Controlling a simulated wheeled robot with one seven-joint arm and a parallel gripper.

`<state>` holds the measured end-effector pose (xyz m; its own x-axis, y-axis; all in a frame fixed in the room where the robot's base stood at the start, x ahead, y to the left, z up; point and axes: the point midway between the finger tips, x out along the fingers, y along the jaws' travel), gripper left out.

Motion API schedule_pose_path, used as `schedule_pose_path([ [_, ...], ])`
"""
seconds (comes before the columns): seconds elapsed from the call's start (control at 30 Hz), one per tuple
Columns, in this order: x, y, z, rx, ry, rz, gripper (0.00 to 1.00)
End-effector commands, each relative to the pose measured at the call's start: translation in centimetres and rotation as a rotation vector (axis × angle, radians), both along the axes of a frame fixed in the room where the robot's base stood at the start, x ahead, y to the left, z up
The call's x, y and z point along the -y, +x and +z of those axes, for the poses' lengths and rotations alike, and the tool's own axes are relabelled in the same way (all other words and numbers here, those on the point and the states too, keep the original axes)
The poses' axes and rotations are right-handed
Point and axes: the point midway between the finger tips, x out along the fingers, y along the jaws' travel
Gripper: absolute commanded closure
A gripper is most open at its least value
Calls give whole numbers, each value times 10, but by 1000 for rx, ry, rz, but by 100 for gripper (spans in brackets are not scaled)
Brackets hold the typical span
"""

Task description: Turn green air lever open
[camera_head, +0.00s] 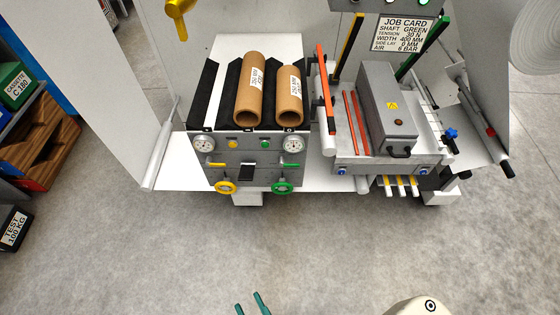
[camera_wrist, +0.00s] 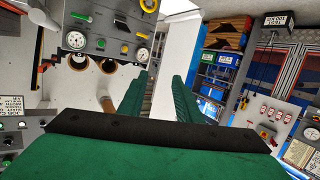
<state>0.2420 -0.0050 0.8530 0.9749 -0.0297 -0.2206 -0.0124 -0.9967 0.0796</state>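The green air lever (camera_head: 284,165) is a small bar on the right of the grey control panel (camera_head: 264,175) in the head view, above the green handwheel (camera_head: 282,188). It looks roughly level. In the wrist view the panel appears upside down, with the green lever (camera_wrist: 81,16) at its upper left. My gripper (camera_head: 252,302) shows at the bottom edge of the head view, well in front of the panel and apart from it. Its green fingers (camera_wrist: 158,98) stand apart with nothing between them in the wrist view.
A yellow lever (camera_head: 217,164) and yellow handwheel (camera_head: 224,187) sit on the panel's left. Two gauges are above. Cardboard cores (camera_head: 250,88) lie behind. A grey machine box (camera_head: 390,105) stands to the right. The floor (camera_head: 210,245) before the panel is clear.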

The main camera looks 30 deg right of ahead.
Motion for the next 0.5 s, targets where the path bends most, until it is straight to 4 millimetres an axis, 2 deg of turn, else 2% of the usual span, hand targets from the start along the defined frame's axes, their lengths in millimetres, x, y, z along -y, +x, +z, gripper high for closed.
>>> schedule_pose_path([
  [0.27, 37, 65, -64, 30, -364, -67, 69],
  [0.37, 56, 94, -85, 25, -512, -89, 69],
  [0.5, 92, 137, -109, 4, -724, -125, 69],
])
